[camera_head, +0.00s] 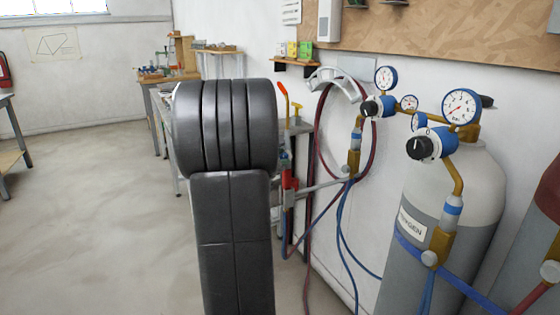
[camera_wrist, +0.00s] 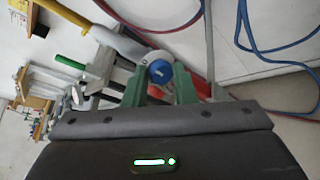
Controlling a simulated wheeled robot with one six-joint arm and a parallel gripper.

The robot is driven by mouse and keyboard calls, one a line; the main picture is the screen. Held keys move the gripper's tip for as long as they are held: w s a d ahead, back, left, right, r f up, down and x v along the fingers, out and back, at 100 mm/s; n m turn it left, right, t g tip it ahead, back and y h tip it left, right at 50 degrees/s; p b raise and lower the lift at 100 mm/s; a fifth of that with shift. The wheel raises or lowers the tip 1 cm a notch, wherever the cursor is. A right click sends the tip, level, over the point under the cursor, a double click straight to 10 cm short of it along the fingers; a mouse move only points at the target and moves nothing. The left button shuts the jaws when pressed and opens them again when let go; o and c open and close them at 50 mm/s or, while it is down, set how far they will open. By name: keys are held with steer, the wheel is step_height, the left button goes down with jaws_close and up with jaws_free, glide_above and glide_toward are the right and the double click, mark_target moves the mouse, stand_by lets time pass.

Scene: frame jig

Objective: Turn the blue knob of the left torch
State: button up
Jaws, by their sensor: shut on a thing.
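In the wrist view the blue knob (camera_wrist: 160,71) sits on a pale round fitting, at the end of a grey torch body (camera_wrist: 119,41) with a yellow tube. My gripper (camera_wrist: 160,79) has its two green fingers on either side of the knob and is shut on it. The knob's blue face shows between the fingertips; the contact points are partly hidden. In the head view my dark arm covers my gripper and the knob. Which torch is left cannot be told there.
A grey gas cylinder (camera_head: 403,262) with regulators and gauges (camera_head: 461,107) stands at the right. Red and blue hoses (camera_head: 345,245) hang by the wall. A bench (camera_head: 180,142) lies partly behind my arm. The floor (camera_head: 90,220) at left is clear.

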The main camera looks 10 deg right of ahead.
stand_by(0.3)
steer(key=o, duration=1)
steer(key=p+v, duration=0.1)
steer(key=v, duration=1.2)
steer(key=shift+s+a+r+p, duration=0.2)
steer(key=shift+s+a+p, duration=0.05)
steer(key=shift+p, duration=0.15)
steer(key=shift+w, duration=0.1)
steer(key=b+x, duration=0.1)
steer(key=x, duration=1.2)
steer(key=shift+w+d+f+b, duration=0.2)
steer(key=shift+d+b, duration=0.1)
steer(key=shift+b, duration=0.1)
steer(key=shift+s+a, duration=0.1)
